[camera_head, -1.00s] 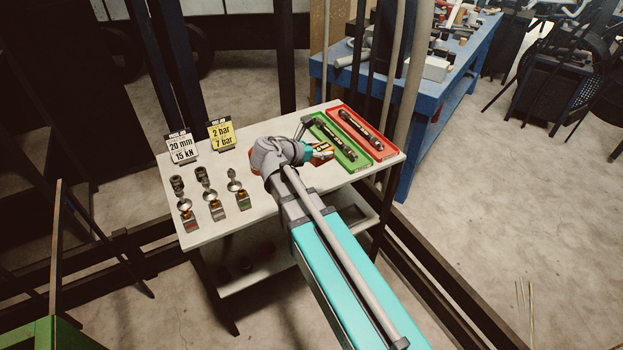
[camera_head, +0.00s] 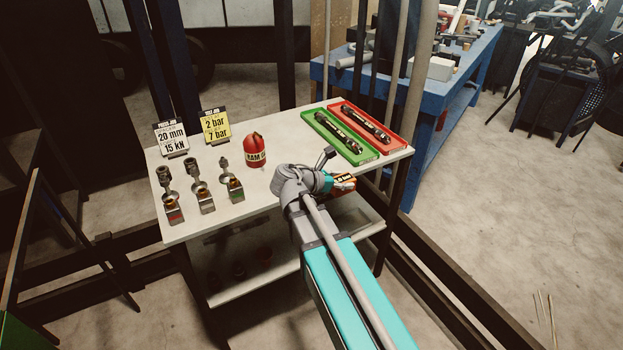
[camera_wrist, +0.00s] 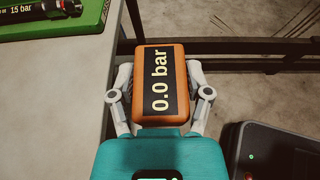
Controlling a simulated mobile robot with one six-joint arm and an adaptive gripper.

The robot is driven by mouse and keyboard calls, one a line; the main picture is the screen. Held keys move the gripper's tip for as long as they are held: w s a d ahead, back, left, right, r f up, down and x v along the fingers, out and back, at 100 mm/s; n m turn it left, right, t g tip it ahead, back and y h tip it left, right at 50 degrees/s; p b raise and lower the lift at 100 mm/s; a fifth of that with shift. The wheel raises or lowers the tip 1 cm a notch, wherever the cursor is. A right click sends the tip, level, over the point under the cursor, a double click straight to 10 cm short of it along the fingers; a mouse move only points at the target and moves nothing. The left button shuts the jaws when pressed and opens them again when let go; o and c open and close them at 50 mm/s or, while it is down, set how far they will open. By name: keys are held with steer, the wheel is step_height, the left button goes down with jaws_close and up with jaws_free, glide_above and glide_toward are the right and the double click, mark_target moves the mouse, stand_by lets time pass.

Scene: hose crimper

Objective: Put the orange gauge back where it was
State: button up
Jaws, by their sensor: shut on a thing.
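The orange gauge (camera_wrist: 180,85) has a black face that reads "0.0 bar". In the wrist view my gripper (camera_wrist: 160,92) is shut on it, one finger on each side. In the head view the gauge (camera_head: 343,182) shows partly behind my wrist, near the table's front right edge. In the wrist view the gauge is over the floor just past the white table's edge. My gripper in the head view is mostly hidden by my own arm.
The white table (camera_head: 270,192) holds a red "RAM" bottle (camera_head: 255,150), a green tray (camera_head: 313,119) and a red tray (camera_head: 398,146) with hose parts, several metal fittings (camera_head: 198,190), and white (camera_head: 171,138) and yellow (camera_head: 216,125) cards. A blue bench (camera_head: 475,75) stands behind.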

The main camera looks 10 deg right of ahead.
steer(key=shift+s+d+f+b, duration=0.15)
steer(key=shift+d+f+b, duration=0.1)
steer(key=shift+f+b, duration=0.35)
steer(key=shift+s+d+f+b, duration=0.2)
steer(key=shift+f+b, duration=0.1)
steer(key=shift+f, duration=0.5)
steer(key=shift+w, duration=0.15)
steer(key=w+a, duration=0.1)
steer(key=w, duration=0.3)
steer(key=w+a, duration=0.2)
steer(key=w, duration=0.2)
steer(key=w+a, duration=0.1)
steer(key=w, duration=0.3)
steer(key=shift+w+a, duration=0.15)
steer(key=shift+w, duration=0.2)
steer(key=w, duration=0.2)
steer(key=w+a, duration=0.1)
steer(key=w, duration=0.1)
steer(key=shift+w+a, duration=0.1)
steer(key=shift+a, duration=0.05)
steer(key=shift+w+f, duration=0.15)
steer(key=shift+f, duration=0.15)
steer(key=shift+f+b, duration=0.2)
steer(key=shift+b, duration=0.25)
